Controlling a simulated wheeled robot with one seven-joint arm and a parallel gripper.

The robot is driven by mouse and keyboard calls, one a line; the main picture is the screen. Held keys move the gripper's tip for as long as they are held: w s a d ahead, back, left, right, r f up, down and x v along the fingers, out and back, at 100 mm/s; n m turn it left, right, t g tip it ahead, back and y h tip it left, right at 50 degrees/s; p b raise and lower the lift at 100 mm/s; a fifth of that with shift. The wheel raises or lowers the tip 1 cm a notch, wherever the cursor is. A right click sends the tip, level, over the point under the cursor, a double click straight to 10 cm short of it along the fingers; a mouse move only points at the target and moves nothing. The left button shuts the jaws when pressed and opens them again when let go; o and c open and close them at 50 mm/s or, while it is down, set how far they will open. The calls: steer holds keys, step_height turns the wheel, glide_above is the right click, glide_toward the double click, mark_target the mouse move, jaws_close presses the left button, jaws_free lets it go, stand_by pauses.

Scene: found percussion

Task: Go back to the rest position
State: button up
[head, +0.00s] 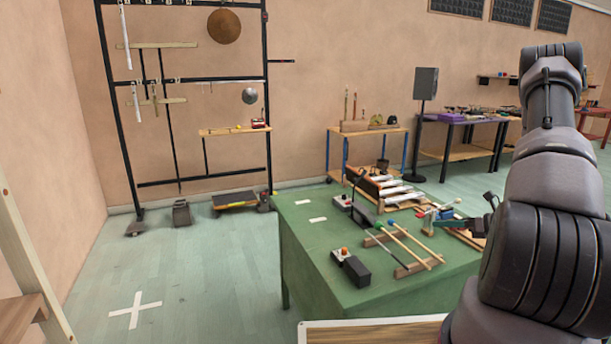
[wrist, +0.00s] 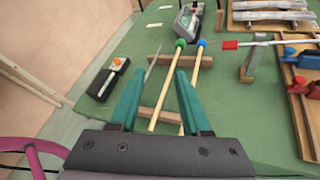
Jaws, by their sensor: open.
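My gripper (wrist: 158,78) shows in the wrist view with its two teal fingers spread apart and nothing held between them. It points toward the green table (wrist: 130,52). Two pale mallets, one with a green head (wrist: 180,43) and one with a blue head (wrist: 201,43), lie across wooden rests on the table. Parts of their sticks show between the fingers, and the right finger covers part of the blue-headed one. In the head view, the mallets lie on the green table (head: 310,255), and my arm fills the right side.
A black box with an orange button (wrist: 108,78) sits left of the mallets. Metal bars (head: 395,185) and a red-tipped tool (wrist: 230,45) lie on the right of the table. A black rack (head: 110,100) stands at the wall.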

steer(key=s+a+r+n+g, duration=0.3)
steer(key=a+r+n, duration=0.45)
steer(key=r, duration=0.45)
steer(key=s+a+r+n+g, duration=0.4)
steer(key=a+r+n, duration=0.4)
steer(key=r, duration=0.4)
steer(key=s+a+r+n+t+h, duration=0.2)
steer(key=s+a+r+n+h, duration=0.1)
steer(key=s+r+n, duration=0.3)
steer(key=s+a+r+n+t+h, duration=0.2)
steer(key=s+r+n+h, duration=0.2)
steer(key=s+r, duration=0.4)
steer(key=s+n, duration=0.1)
steer(key=s, duration=0.2)
steer(key=shift+s+a+r+n+h, duration=0.2)
steer(key=shift+s+a+n+h, duration=0.1)
steer(key=shift+a+n, duration=0.1)
